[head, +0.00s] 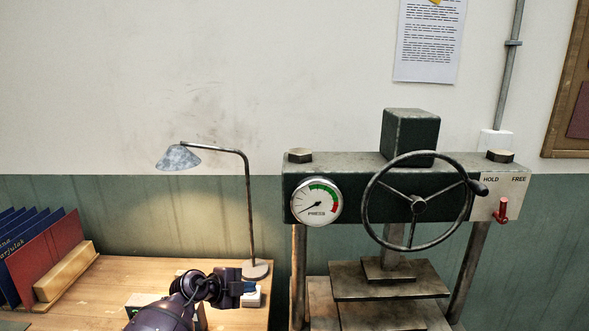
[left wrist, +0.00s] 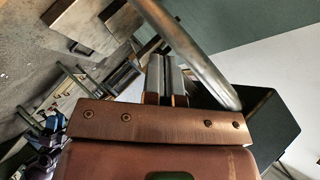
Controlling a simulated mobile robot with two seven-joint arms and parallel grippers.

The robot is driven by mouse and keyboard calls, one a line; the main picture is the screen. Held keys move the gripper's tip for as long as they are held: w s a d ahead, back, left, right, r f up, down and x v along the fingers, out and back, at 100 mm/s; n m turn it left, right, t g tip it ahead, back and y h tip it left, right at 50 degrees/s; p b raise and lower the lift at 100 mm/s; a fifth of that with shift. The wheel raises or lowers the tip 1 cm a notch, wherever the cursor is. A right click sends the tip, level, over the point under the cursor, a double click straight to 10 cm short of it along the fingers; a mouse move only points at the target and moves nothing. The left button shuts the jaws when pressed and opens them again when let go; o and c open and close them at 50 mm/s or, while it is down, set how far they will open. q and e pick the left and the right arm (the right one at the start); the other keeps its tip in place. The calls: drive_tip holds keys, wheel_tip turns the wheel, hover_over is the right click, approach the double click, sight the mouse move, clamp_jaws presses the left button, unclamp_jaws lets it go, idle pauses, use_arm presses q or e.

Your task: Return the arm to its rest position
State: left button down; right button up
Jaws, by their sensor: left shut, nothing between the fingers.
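My left arm (head: 170,312) comes up from the bottom of the head view over the wooden bench. Its gripper (head: 245,287) is beside the lamp foot in the picture and touches nothing that I can make out. In the left wrist view the two fingers (left wrist: 165,80) are together, with nothing between them. My right gripper shows in neither view.
A desk lamp (head: 249,210) stands behind my left gripper. A green press with a handwheel (head: 418,204), a gauge (head: 316,202) and a red lever (head: 502,210) stands to the right. Books (head: 48,262) stand at the left. A grey metal bar (left wrist: 190,50) crosses close in the wrist view.

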use_arm(q)
wheel_tip(320, 180, up, 12)
drive_tip(key=d+t+h, duration=0.1)
drive_tip(key=t+h, duration=0.2)
drive_tip(key=t, duration=0.3)
drive_tip(key=s+a+r+n+t+y, duration=0.2)
drive_tip(key=s+a+n+t+y, duration=0.1)
drive_tip(key=a+n+t+y, duration=0.25)
drive_tip(key=s+a+f+n+g+y, duration=0.1)
drive_tip(key=s+a+f+n+y, duration=0.55)
drive_tip(key=s+f+n, duration=0.4)
drive_tip(key=s+a+f+n+g, duration=0.2)
drive_tip(key=s+f, duration=0.6)
drive_tip(key=s, duration=0.4)
drive_tip(key=s+a+f+n+g, duration=0.2)
drive_tip(key=s+f+n+g, duration=0.1)
drive_tip(key=s+f, duration=0.6)
drive_tip(key=s+g, duration=0.1)
drive_tip(key=s, duration=0.2)
drive_tip(key=shift+s+a+f+g+y, duration=0.15)
drive_tip(key=shift+s+a+g+y, duration=0.15)
drive_tip(key=shift+s+g, duration=0.1)
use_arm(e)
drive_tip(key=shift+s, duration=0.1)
